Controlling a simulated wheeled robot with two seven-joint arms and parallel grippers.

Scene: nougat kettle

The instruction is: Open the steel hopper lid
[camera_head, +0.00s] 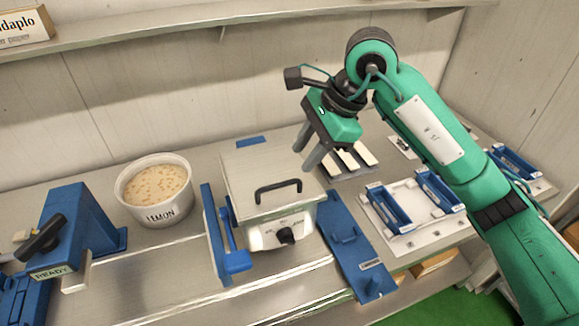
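The steel hopper lid (262,169) is a flat grey square plate with a black bar handle (278,190) near its front edge. It lies shut on a white hopper body (283,231), which has a black knob on its front. My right gripper (302,159) hangs just above and beside the lid's right edge, behind the handle and apart from it. Its two grey fingers are spread, with nothing between them. The inside of the hopper is hidden by the lid. My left gripper does not show.
A blue upright bracket (214,235) stands close left of the hopper, and a blue plate (354,250) lies close right. A white LEMON tub (154,190) and a blue READY stand (70,232) are farther left. Blue-handled trays (402,243) lie right. A shelf (130,42) runs above.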

